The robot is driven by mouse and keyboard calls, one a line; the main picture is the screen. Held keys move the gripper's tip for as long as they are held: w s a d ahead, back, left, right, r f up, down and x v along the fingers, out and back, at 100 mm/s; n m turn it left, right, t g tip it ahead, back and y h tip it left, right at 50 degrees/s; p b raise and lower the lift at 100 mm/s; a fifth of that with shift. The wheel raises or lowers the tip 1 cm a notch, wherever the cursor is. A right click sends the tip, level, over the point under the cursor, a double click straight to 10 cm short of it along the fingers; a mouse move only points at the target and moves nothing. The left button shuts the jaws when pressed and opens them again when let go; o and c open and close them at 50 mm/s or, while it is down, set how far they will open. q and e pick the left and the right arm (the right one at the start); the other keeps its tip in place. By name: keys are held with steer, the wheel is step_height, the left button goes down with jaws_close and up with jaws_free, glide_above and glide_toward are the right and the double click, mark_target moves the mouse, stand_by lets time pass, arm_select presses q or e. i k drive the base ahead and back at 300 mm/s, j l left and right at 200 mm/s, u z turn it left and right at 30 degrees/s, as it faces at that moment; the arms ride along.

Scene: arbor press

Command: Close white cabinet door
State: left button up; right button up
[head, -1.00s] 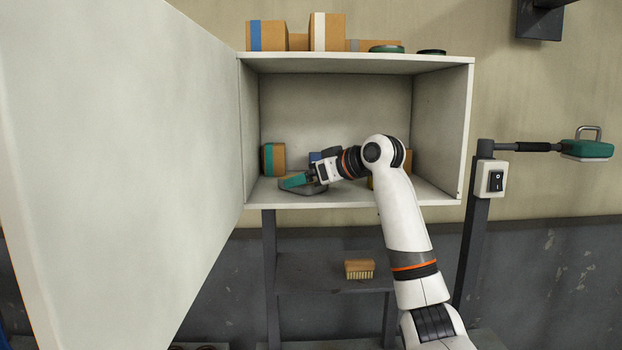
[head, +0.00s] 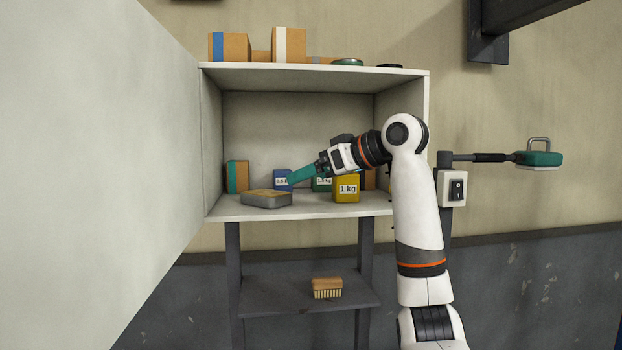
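The white cabinet door (head: 90,180) stands wide open and fills the left of the head view, hinged at the left side of the white cabinet (head: 415,95). My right arm comes in from the lower right. My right gripper (head: 298,176) is inside the open cabinet, above the shelf floor, with a teal part at its tip. A grey tin with a yellowish top (head: 265,199) sits on the cabinet floor just left of and below the tip, apart from it. The finger gap does not show clearly. My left gripper is not in view.
Inside the cabinet are a brown-and-teal box (head: 237,177), a blue box (head: 282,179) and a yellow 1 kg box (head: 346,188). Boxes (head: 290,45) stand on top. A brush (head: 327,287) lies on the lower shelf. A switch post (head: 452,188) stands right.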

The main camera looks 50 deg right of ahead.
mark_target(101, 190)
steer(key=k+j, duration=0.25)
steer(key=j, duration=0.2)
steer(key=k+j, duration=0.3)
steer(key=j, duration=0.15)
steer(key=k+j, duration=0.25)
steer(key=j, duration=0.15)
steer(key=k+j, duration=0.3)
steer(key=j, duration=0.15)
steer(key=k+j, duration=0.25)
steer(key=j, duration=0.2)
